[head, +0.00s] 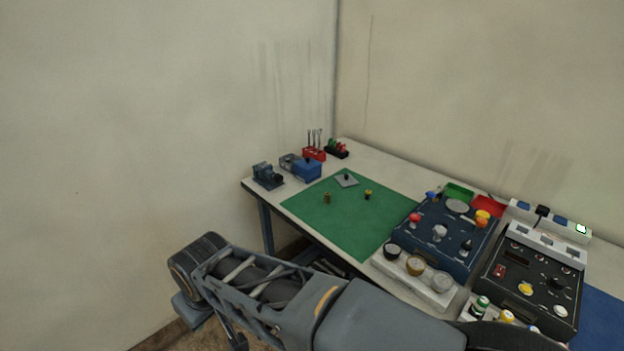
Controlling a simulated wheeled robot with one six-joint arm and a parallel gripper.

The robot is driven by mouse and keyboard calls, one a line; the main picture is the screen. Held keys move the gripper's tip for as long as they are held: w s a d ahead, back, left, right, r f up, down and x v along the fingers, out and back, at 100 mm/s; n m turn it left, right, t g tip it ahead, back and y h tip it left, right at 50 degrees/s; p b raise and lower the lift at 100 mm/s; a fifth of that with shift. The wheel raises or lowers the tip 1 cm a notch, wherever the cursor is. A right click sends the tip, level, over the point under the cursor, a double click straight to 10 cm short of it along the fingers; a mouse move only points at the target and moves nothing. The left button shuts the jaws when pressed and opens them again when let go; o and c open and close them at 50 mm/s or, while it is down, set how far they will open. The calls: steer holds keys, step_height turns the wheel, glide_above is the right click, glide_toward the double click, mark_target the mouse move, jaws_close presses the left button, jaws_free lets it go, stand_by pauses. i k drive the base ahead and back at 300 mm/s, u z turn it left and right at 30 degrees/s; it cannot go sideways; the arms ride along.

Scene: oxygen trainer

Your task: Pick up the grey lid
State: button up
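The grey lid (350,183), a flat square plate with a small dark knob on top, lies on the far part of the green mat (345,225). It looks flat, with nothing on it. My arm stretches across the bottom of the head view, well in front of the table and apart from the lid. I cannot make out my gripper's fingers in this view.
Two small brass-coloured pieces (327,198) (368,195) stand on the mat near the lid. A blue box (308,172), a dark vise-like device (267,176) and a red tool rack (314,154) stand behind. Blue (462,257) and black (510,284) control panels fill the right.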

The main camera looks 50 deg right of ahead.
mark_target(346, 181)
steer(key=u, duration=0.05)
steer(key=i, duration=0.6)
steer(key=z, duration=2.4)
steer(key=i, duration=0.45)
steer(key=z, duration=0.1)
steer(key=k, duration=0.5)
steer(key=u, duration=2.15)
steer(key=i, duration=1.15)
steer(key=z, duration=0.35)
